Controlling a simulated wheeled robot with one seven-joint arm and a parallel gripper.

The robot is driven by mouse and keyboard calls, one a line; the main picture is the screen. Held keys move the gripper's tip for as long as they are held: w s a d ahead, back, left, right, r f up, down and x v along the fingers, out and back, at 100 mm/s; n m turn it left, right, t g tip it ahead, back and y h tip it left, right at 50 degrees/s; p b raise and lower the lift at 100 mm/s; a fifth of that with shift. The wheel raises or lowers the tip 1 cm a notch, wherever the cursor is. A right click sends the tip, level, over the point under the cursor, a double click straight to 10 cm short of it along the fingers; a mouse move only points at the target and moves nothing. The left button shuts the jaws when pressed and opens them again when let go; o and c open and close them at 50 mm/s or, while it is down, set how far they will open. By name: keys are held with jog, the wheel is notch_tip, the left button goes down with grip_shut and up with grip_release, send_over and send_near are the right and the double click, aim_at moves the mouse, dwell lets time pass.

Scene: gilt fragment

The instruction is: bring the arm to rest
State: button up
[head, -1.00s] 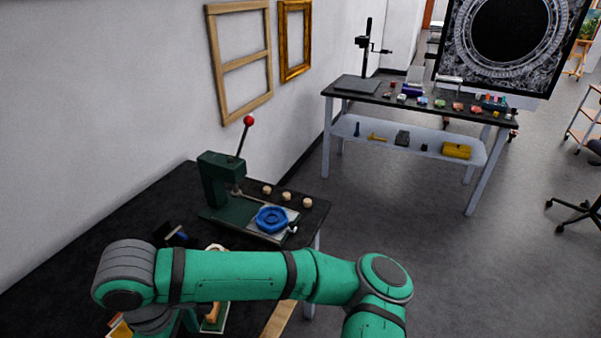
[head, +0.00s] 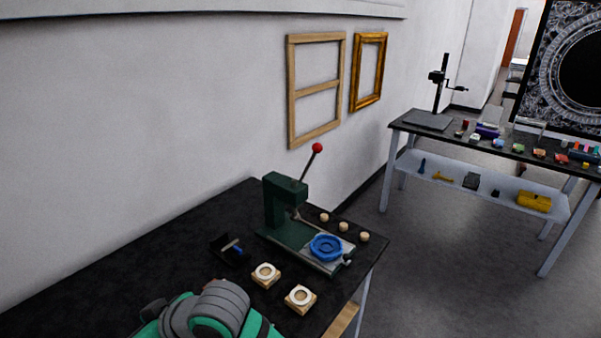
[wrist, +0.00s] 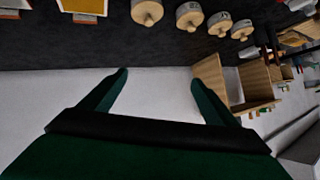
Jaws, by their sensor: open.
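My gripper (wrist: 158,82) shows in the wrist view with its two dark green fingers spread apart. Nothing is between the fingers; pale floor shows there. The gripper is beside the edge of a dark surface (wrist: 60,52) that fills the upper part of that view. In the head view only a green and grey part of my arm (head: 215,308) shows at the bottom edge, over the black workbench. The gripper itself is out of the head view.
A green lever press (head: 283,205) with a blue round piece (head: 326,247) stands on the black bench (head: 130,270). Two pale blocks with rings (head: 300,298) lie near my arm. The wrist view shows several wooden knobs (wrist: 189,16) and a wooden box (wrist: 258,82).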

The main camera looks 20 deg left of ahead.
jog(key=w+d+r+m+t+y, duration=0.3)
jog(key=w+m+t+y, duration=0.3)
jog(key=w+m+t, duration=0.35)
jog(key=w+d+f+m+t+h, duration=0.3)
jog(key=d+f+m+t+h, duration=0.1)
jog(key=d+f+m+t, duration=0.3)
jog(key=s+d+f+m+h, duration=0.1)
jog(key=d+f+h, duration=0.1)
jog(key=d+f, duration=0.2)
jog(key=s+d+f+m+t+h, duration=0.1)
jog(key=s+d+f+h, duration=0.1)
jog(key=d, duration=0.4)
jog(key=s+d+f+m+h, duration=0.1)
jog(key=s+d+f+h, duration=0.1)
jog(key=d+f+h, duration=0.1)
jog(key=shift+s+d+f+t+h, duration=0.1)
jog(key=shift+d+f+t+h, duration=0.1)
jog(key=shift+d+f, duration=0.4)
jog(key=shift+d+f+t+h, duration=0.1)
jog(key=shift+d+f+h, duration=0.15)
jog(key=shift+f, duration=0.55)
jog(key=s+d+f+n+h, duration=0.2)
jog(key=s+d, duration=0.6)
jog(key=s, duration=0.2)
jog(key=s+d+f+n+g+h, duration=0.1)
jog(key=s+d+f+h, duration=0.1)
jog(key=s+d, duration=0.6)
jog(key=shift+s+d+f+n+h, duration=0.15)
jog(key=shift+s+f+n+h, duration=0.2)
jog(key=shift+s+h, duration=0.4)
